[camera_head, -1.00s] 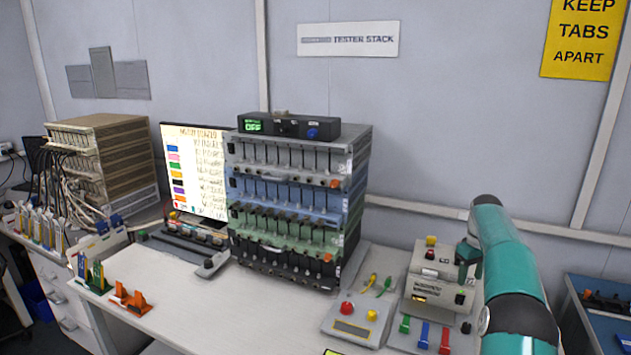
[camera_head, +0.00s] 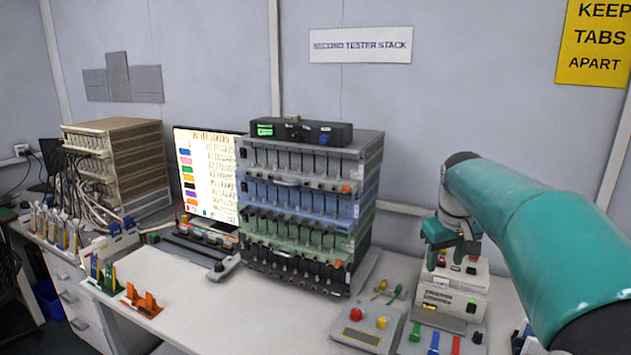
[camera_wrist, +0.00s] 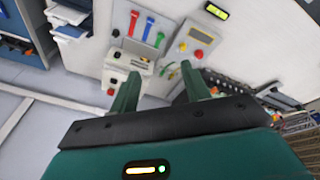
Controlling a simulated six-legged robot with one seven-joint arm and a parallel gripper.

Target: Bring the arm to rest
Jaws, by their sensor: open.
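My gripper (camera_head: 453,251) is at the right in the head view, at the end of my teal arm. The white device (camera_wrist: 122,72) lies beyond the left finger there.
A tester stack (camera_head: 305,205) stands mid-bench beside a lit screen (camera_head: 205,175). A button panel (camera_head: 366,328) and coloured clips (camera_head: 434,343) lie near my gripper. Orange holders (camera_head: 141,300) and a cabled rack (camera_head: 115,165) are at left. The front bench top (camera_head: 260,315) is clear.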

